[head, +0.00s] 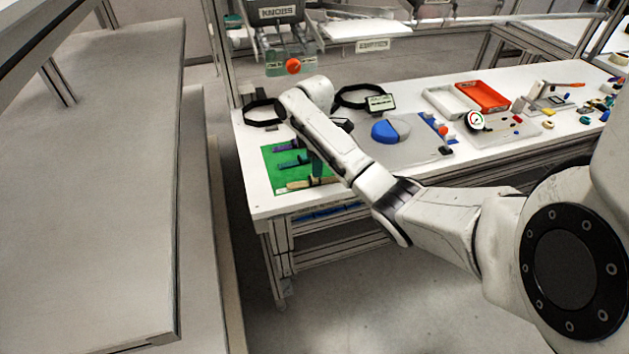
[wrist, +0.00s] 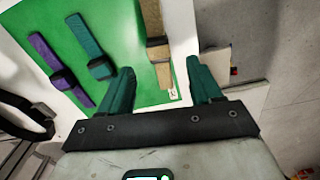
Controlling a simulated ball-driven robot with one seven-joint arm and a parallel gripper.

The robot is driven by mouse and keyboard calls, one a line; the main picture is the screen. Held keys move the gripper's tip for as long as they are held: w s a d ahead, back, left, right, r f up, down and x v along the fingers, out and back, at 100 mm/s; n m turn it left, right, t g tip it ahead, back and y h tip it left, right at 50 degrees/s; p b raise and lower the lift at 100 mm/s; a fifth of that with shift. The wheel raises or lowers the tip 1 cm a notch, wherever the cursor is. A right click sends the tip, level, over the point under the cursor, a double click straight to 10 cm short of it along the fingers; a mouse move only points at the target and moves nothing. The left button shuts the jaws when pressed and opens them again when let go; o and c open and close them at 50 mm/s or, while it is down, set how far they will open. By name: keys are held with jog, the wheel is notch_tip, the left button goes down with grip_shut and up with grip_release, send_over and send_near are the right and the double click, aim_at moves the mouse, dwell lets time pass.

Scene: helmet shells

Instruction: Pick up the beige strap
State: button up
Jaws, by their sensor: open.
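The beige strap (head: 299,184) lies on the green mat near the table's front edge. In the wrist view the beige strap (wrist: 151,20) runs down from the top edge, with a dark tan buckle around it. My gripper (wrist: 160,66) is open and empty, with one green finger on each side of the strap's near end. The strap's near part shows in the gap, closer to the right finger. I cannot tell how high the fingers are above it. In the head view my arm hides most of the gripper.
A teal strap (wrist: 90,46) and a purple strap (wrist: 54,62) lie left of the beige strap on the green mat (wrist: 122,32). A black loop (wrist: 27,118) is at the far left. Blue and grey pieces (head: 391,129) stand right of my arm.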

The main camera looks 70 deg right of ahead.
aim_at(314, 180)
jog(key=shift+d+f+p, duration=0.1)
jog(key=shift+f+p, duration=0.2)
jog(key=shift+f, duration=2.9)
jog(key=c, duration=1.1)
jog(key=shift+r, duration=0.1)
jog(key=shift+c, duration=0.2)
